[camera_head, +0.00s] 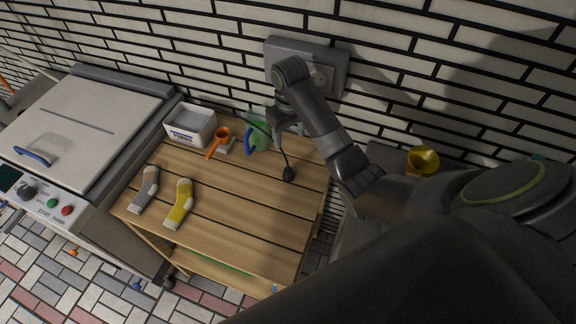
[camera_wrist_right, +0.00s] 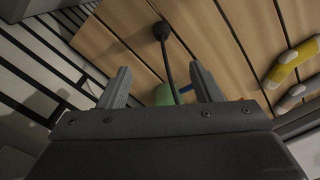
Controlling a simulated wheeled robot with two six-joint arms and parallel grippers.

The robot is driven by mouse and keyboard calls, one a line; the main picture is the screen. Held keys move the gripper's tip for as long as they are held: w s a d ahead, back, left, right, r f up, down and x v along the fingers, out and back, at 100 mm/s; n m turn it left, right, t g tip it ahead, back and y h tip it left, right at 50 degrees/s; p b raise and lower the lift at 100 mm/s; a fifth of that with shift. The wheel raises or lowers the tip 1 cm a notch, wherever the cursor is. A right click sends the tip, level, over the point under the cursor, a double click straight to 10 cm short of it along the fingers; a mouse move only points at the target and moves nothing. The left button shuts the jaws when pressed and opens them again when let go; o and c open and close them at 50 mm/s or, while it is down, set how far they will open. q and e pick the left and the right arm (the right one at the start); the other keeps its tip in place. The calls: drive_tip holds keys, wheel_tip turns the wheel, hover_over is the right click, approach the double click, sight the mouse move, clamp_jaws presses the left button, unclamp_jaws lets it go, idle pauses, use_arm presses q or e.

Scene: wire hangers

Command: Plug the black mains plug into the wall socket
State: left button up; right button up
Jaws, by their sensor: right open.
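The black mains plug (camera_head: 288,174) rests on the slatted wooden table (camera_head: 245,215), near its right side, with its dark cable running up and back. In the right wrist view the plug (camera_wrist_right: 161,30) is beyond the fingertips, and the cable passes across the gap between the fingers. My right gripper (camera_head: 286,124) is open and empty, above the back of the table and apart from the plug. It also shows in the wrist view (camera_wrist_right: 160,82). The wall socket (camera_head: 320,76) is on a grey plate on the brick wall, partly hidden by my right arm. My left gripper is out of view.
A white bin (camera_head: 190,126), an orange scoop-like item (camera_head: 220,138) and a green and blue item (camera_head: 259,137) stand along the table's back. Grey (camera_head: 145,190) and yellow (camera_head: 179,204) socks lie at the left. A large machine (camera_head: 85,120) stands left. The table's front middle is clear.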

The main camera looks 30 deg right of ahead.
drive_tip(key=b, duration=0.5)
hover_over(289, 170)
wheel_tip(289, 170, down, 5)
wheel_tip(289, 170, down, 7)
drive_tip(key=shift+r+p, duration=0.2)
drive_tip(key=shift+p, duration=0.25)
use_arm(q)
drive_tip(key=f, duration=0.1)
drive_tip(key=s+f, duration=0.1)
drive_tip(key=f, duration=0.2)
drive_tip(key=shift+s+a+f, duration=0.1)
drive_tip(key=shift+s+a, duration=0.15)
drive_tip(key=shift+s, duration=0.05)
use_arm(e)
drive_tip(key=shift+f, duration=0.2)
